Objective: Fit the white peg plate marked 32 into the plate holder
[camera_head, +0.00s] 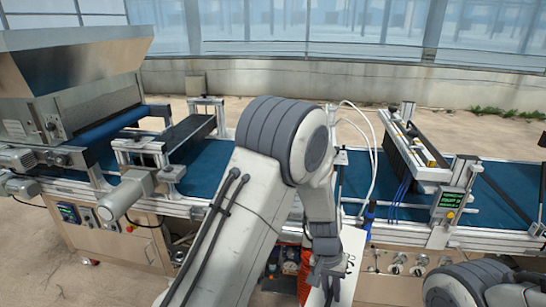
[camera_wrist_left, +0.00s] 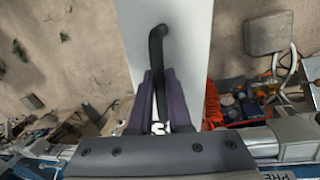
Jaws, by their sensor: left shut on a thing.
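The white peg plate (camera_head: 352,246) hangs upright from my left gripper (camera_head: 328,272), in front of the conveyor machine. In the left wrist view the plate (camera_wrist_left: 190,40) has a black bar handle (camera_wrist_left: 158,55), and my left gripper (camera_wrist_left: 163,98) is shut on that handle. Dark marks show on the plate's face in the head view, but they are too small and partly covered to read. My left arm hides the middle of the machine. I cannot make out the plate holder. My right gripper is not in view.
A blue conveyor belt (camera_head: 205,166) runs across the machine. A steel hopper (camera_head: 80,75) stands at left and a sensor bridge (camera_head: 412,150) with a green display (camera_head: 450,200) at right. Bare floor lies behind.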

